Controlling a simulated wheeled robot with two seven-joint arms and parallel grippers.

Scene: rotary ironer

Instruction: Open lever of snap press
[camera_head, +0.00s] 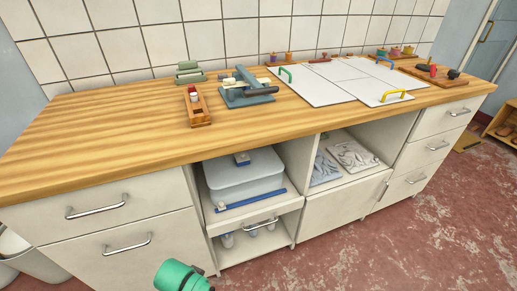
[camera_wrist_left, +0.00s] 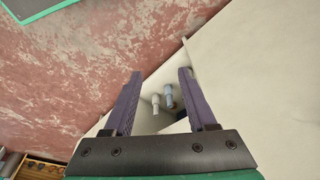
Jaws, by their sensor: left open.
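The snap press (camera_head: 244,97) is a small teal device on the wooden counter, left of the white boards. A dark bar, apparently its lever (camera_head: 261,91), lies low and near level, pointing right. Small pale round parts sit on the press. My left gripper (camera_wrist_left: 161,72) shows in the left wrist view with its two purple fingers spread and nothing between them. It is away from the press, over the floor and cabinet front. In the head view only a green part of my arm shows at the bottom edge. My right gripper is in neither view.
White boards with handles (camera_head: 340,82) lie to the right. The counter's left part (camera_head: 90,125) is clear. Open shelves hold a grey bin (camera_head: 243,176).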

